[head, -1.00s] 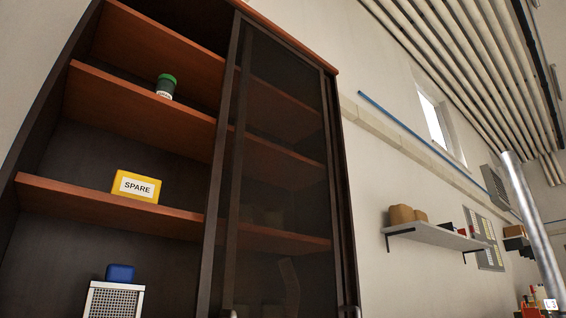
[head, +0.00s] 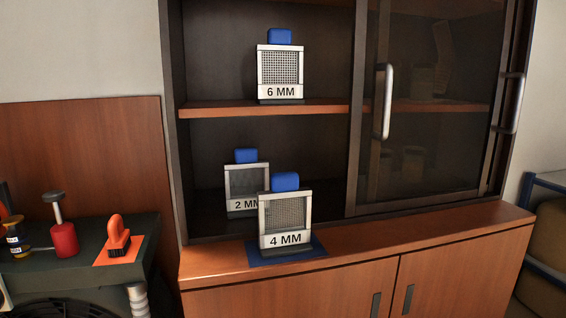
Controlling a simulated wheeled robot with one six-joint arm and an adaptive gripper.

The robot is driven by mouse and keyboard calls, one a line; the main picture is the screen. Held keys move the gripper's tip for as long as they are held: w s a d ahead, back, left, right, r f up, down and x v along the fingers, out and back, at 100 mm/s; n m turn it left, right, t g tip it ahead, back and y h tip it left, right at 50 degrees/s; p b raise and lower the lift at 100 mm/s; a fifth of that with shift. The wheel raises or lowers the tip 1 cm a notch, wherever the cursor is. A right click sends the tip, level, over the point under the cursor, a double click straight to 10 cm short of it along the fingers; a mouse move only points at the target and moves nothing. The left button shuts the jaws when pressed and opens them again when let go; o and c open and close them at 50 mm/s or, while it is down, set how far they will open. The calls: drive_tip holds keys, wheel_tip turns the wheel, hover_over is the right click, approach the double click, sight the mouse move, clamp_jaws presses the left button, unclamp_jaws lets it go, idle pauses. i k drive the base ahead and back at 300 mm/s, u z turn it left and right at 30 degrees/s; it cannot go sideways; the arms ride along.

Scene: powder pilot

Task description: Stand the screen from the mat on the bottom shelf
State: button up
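The screen (head: 285,213) labelled 4 MM, with a grey frame, mesh and blue top grip, stands upright on the blue mat (head: 262,257) on the cabinet's front ledge. The bottom shelf (head: 207,222) is behind it, inside the open left half of the cabinet. A 2 MM screen (head: 243,182) stands there at the left, partly hidden by the 4 MM screen. A 6 MM screen (head: 279,72) stands on the shelf above (head: 210,110). My gripper is not in view.
A sliding glass door (head: 420,150) with a handle (head: 383,102) covers the cabinet's right half. At left, a dark bench top holds an orange-handled tool (head: 117,236) on an orange mat (head: 105,258) and a red container (head: 64,240). The ledge right of the blue mat is clear.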

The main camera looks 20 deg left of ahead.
sight(284, 211)
drive_tip(key=z, duration=0.3)
drive_tip(key=k, duration=0.2)
drive_tip(key=u, duration=1.1)
drive_tip(key=i, duration=0.65)
drive_tip(key=u, duration=0.2)
